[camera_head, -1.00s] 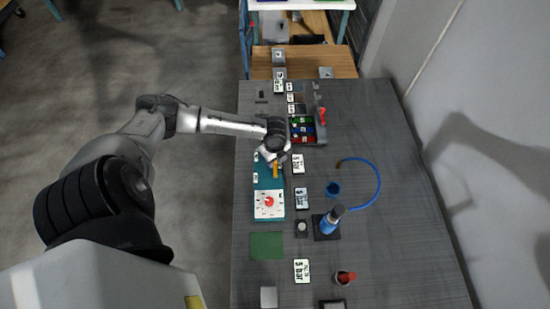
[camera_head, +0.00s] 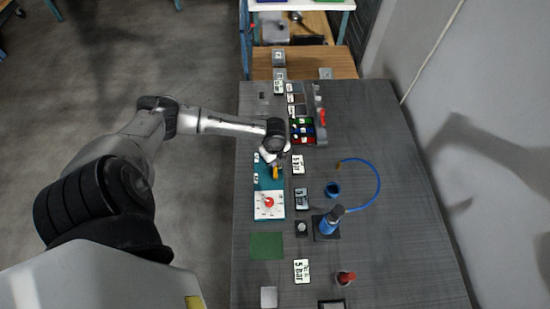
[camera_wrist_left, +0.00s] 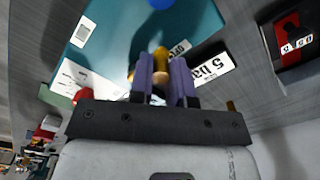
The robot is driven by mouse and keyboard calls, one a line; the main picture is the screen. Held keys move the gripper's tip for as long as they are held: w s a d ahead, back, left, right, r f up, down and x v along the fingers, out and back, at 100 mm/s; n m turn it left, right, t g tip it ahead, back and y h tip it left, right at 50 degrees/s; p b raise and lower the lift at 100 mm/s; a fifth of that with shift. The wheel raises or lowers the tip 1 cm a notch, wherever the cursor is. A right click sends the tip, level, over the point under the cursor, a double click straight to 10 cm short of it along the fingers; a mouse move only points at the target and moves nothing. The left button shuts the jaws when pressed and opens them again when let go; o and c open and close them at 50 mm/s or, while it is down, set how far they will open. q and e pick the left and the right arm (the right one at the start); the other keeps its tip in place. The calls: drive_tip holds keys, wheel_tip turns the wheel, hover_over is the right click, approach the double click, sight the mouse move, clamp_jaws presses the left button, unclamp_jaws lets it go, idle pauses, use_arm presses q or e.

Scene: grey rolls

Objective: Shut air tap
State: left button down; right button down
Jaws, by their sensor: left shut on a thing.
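The air tap's yellow-orange handle (camera_head: 275,173) stands on a teal board (camera_head: 264,181) near the left edge of the table. My left gripper (camera_head: 275,164) is over the board, right at the handle. In the left wrist view the purple fingers of the left gripper (camera_wrist_left: 161,72) are shut on the yellow handle (camera_wrist_left: 160,54), one on each side. The lower part of the handle and the tap body are hidden by the fingers. My right gripper is in neither view.
A white dial panel with a red knob (camera_head: 268,203) is just in front of the tap. "5 bar" cards (camera_head: 298,164) lie to the right. A blue hose (camera_head: 379,187) and blue pump-like device (camera_head: 328,222) stand further right.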

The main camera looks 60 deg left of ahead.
use_arm(q)
drive_tip(key=s+n+p, duration=0.1)
drive_tip(key=n+p, duration=0.1)
drive_tip(key=p, duration=0.1)
drive_tip(key=n+p, duration=0.2)
drive_tip(key=p, duration=0.1)
drive_tip(key=s+n+p, duration=0.1)
drive_tip(key=n+p, duration=0.1)
drive_tip(key=p, duration=0.1)
drive_tip(key=shift+s+a+r+p, duration=0.15)
drive_tip(key=shift+s+r+p, duration=0.2)
drive_tip(key=n+p, duration=0.2)
drive_tip(key=s+n+p, duration=0.1)
drive_tip(key=n+p, duration=0.1)
drive_tip(key=p, duration=0.1)
drive_tip(key=s+d+n+p, duration=0.1)
drive_tip(key=n+p, duration=0.1)
drive_tip(key=shift+s+d+f+n, duration=0.1)
drive_tip(key=shift+s+n, duration=0.1)
drive_tip(key=shift+n, duration=0.2)
drive_tip(key=n+p, duration=0.1)
drive_tip(key=s+d+n+p, duration=0.1)
drive_tip(key=n+p, duration=0.1)
drive_tip(key=shift+f+n, duration=0.1)
drive_tip(key=shift+n, duration=0.2)
drive_tip(key=shift+d+f+n+p, duration=0.1)
drive_tip(key=shift+d+n+p, duration=0.15)
drive_tip(key=shift+n+p, duration=0.45)
drive_tip(key=c, duration=1.1)
unclamp_jaws()
